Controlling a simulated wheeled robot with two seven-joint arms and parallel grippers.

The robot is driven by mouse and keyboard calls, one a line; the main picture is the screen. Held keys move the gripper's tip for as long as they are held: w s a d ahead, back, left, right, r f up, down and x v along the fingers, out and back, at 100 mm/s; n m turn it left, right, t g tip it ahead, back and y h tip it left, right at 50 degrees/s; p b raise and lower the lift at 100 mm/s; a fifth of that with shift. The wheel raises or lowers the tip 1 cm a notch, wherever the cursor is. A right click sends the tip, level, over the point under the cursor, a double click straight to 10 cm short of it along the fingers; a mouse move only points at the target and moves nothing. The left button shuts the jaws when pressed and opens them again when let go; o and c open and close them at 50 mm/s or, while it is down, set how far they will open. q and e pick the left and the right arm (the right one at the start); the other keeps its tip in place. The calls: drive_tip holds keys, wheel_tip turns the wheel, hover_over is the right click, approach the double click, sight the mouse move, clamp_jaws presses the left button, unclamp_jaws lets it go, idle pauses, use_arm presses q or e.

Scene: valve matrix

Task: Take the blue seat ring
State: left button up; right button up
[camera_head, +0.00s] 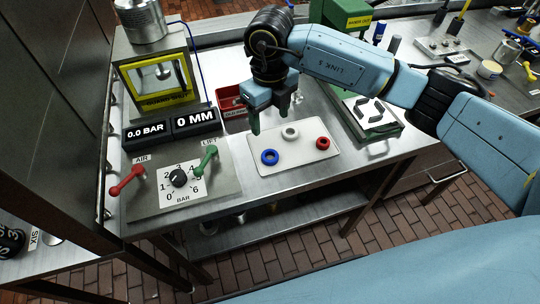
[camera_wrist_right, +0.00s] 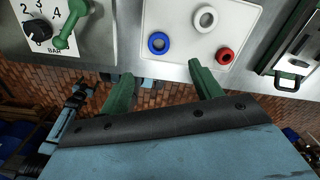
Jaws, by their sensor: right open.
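The blue seat ring (camera_head: 264,158) lies flat at the left front of a white tray (camera_head: 296,159). It also shows in the right wrist view (camera_wrist_right: 152,44), near the tray's front edge. A white ring (camera_head: 284,133) lies behind it on the tray and a red ring (camera_head: 322,148) lies to its right. My right gripper (camera_head: 269,116) is open and empty, with green fingers, above the back left of the tray. In the right wrist view its fingertips (camera_wrist_right: 158,70) stand wide apart, and the blue ring shows beyond the gap between them. My left gripper is not in view.
A control panel with a red AIR lever (camera_head: 127,181), a black dial (camera_head: 179,178) and a green LIFT lever (camera_head: 206,160) is left of the tray. A red bin (camera_head: 232,100) stands behind. A green fixture (camera_head: 375,128) is to the right.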

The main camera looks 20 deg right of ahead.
sight(270, 151)
wheel_tip(270, 151, down, 13)
drive_tip(key=shift+s+r+p, duration=0.15)
drive_tip(key=shift+r+p, duration=0.05)
drive_tip(key=shift+p, duration=0.4)
drive_tip(key=c, duration=1)
drive_tip(key=shift+r, duration=0.1)
drive_tip(key=shift+c, duration=0.2)
